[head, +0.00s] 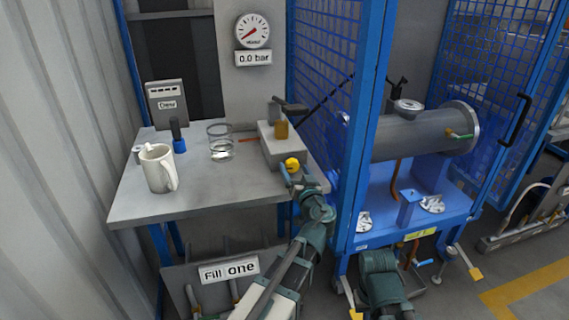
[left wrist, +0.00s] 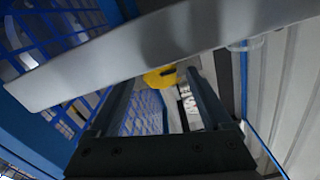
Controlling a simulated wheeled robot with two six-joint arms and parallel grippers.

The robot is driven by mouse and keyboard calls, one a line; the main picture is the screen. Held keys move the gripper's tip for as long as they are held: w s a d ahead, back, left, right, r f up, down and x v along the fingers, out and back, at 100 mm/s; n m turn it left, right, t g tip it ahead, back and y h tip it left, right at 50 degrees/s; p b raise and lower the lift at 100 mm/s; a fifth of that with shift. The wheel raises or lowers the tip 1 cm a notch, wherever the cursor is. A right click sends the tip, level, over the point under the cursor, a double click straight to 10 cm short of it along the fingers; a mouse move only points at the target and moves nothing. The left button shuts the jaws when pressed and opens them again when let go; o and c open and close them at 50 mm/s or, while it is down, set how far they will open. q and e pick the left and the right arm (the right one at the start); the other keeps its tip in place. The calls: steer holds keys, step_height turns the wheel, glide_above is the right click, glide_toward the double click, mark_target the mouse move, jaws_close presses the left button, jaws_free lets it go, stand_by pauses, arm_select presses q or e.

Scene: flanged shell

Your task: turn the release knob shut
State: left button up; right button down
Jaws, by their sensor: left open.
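The yellow round knob (head: 292,165), which I take to be the release knob, sits on the front of a grey block (head: 280,145) at the right end of the bench. My left gripper (head: 297,180) is open just in front of and below the knob. In the left wrist view the knob (left wrist: 160,77) shows between the tips of my open left gripper (left wrist: 160,85), partly hidden by the grey bench edge. I cannot tell whether the fingers touch it.
The bench (head: 205,205) holds a white mug (head: 158,168), a glass (head: 221,142) and a blue-based item (head: 178,138). A gauge (head: 252,31) above a "0.0 bar" sign hangs behind. A blue cage post (head: 362,130) and a flanged grey shell (head: 415,135) stand close on the right.

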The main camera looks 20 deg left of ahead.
arm_select(q)
steer(key=shift+x, duration=1)
jaws_close()
